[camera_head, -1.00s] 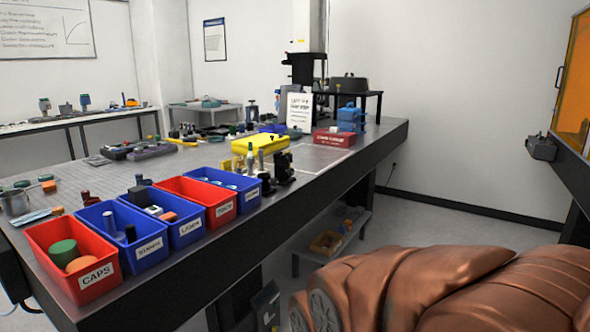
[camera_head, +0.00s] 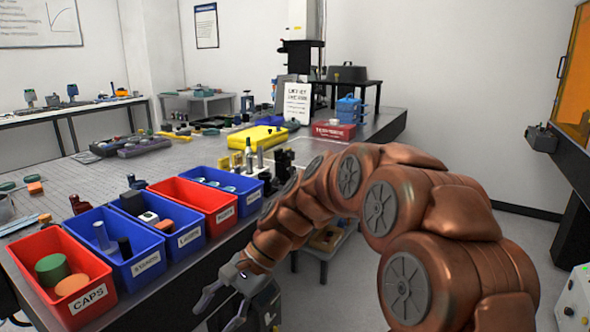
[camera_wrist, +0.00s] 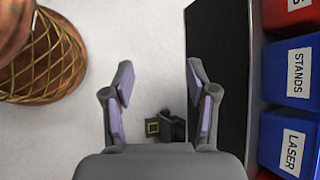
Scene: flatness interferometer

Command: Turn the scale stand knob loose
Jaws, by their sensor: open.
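I cannot pick out the scale stand knob for certain in either view. Several small upright posts and black stands (camera_head: 282,160) stand on the table behind the row of bins, too small to tell apart. My gripper (camera_head: 222,306) is open and empty, low in front of the table's near edge, below the bins. In the wrist view my gripper (camera_wrist: 160,80) shows its two fingers spread, with pale floor and the dark table edge between and beyond them.
Red and blue labelled bins line the table's front edge, among them the CAPS bin (camera_head: 44,250) and the STANDS bin (camera_head: 152,272). A yellow case (camera_head: 262,136) and a red box (camera_head: 333,131) lie farther back.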

